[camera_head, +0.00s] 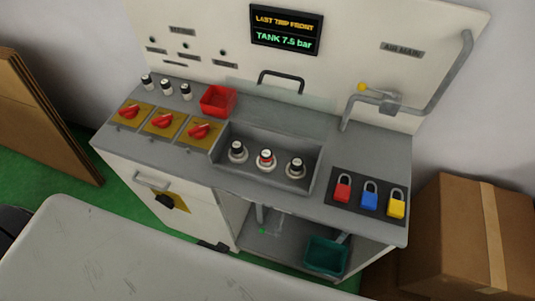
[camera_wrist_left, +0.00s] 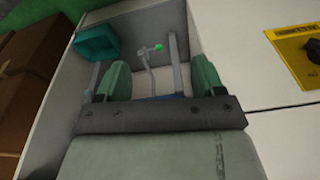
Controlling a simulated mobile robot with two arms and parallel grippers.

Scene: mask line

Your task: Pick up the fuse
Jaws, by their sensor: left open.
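Three small white, black-topped cylinders that look like fuses (camera_head: 166,87) stand in a row at the bench's back left. Three larger round pieces on pale bases (camera_head: 265,158) sit in the grey recess at the middle; the centre one has a red band. I cannot tell which piece is the fuse. My left gripper (camera_wrist_left: 160,78) is open, with green fingers apart and nothing between them. It faces the open lower compartment (camera_wrist_left: 142,30), away from the bench top. In the head view I cannot make it out clearly. My right gripper is not in view.
A red tray (camera_head: 218,100) and red rotary switches (camera_head: 163,120) are on the left bench top. Red, blue and yellow padlocks (camera_head: 369,197) lie at right. A teal bin (camera_head: 326,256) and a green-tipped rod (camera_wrist_left: 157,47) are in the lower compartment. Cardboard boxes (camera_head: 450,235) stand right.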

